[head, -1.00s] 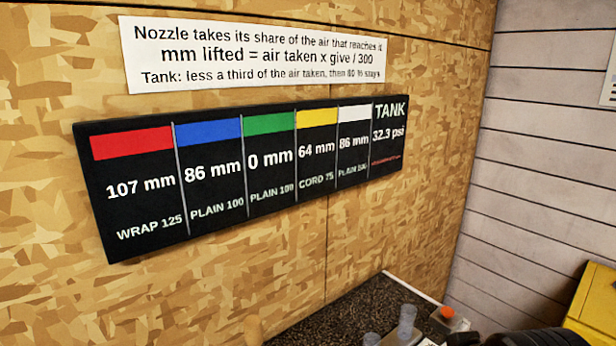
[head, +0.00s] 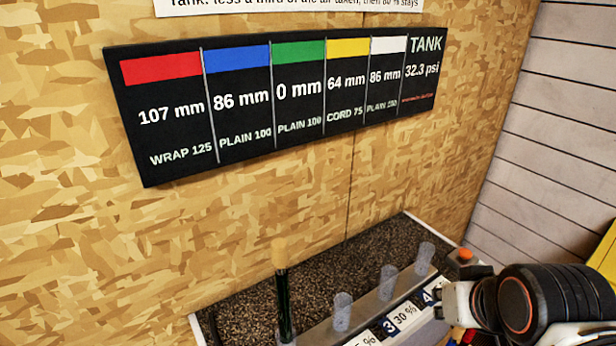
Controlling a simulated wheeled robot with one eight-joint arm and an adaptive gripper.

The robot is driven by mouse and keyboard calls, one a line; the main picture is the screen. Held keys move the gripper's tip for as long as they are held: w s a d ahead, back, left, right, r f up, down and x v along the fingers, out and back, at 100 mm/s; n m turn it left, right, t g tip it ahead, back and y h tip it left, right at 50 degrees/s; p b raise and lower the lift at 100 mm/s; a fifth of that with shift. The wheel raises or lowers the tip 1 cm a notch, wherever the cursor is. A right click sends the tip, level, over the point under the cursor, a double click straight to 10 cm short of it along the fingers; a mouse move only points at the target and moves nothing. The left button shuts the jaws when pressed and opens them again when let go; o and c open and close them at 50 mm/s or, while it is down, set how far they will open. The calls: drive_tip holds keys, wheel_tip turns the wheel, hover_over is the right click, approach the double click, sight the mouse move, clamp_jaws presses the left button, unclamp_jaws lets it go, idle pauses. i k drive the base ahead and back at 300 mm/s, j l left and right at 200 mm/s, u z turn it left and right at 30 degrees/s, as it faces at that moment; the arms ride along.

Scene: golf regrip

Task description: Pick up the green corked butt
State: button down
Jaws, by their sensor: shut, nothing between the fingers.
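A slim dark green upright shaft (head: 284,305) with a tan cork-like top (head: 280,252) stands at the lower middle of the head view. It looks like the green corked butt. Its lower end meets a pale base at the picture's bottom edge, partly cut off. My arm shows at the lower right, well to the right of the shaft. My gripper's fingers do not show.
A dark speckled bench top (head: 245,305) lies against the wood-chip wall. Clear cups (head: 388,282) stand in a row right of the shaft, behind numbered percent labels (head: 400,318). An orange button (head: 464,256) is behind my arm. A board (head: 285,130) shows green at 0 mm.

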sight(279, 246)
drive_tip(key=u, duration=1.2)
drive_tip(key=k+l+z, duration=0.1)
drive_tip(key=l+z, duration=0.15)
drive_tip(key=l, duration=0.15)
drive_tip(key=k+l+z, duration=0.2)
drive_tip(key=l, duration=0.15)
drive_tip(key=k+j, duration=0.1)
drive_tip(key=j, duration=0.4)
drive_tip(key=k+j+z, duration=0.1)
drive_tip(key=j, duration=0.4)
drive_tip(key=k+j, duration=0.1)
drive_tip(key=j, duration=0.4)
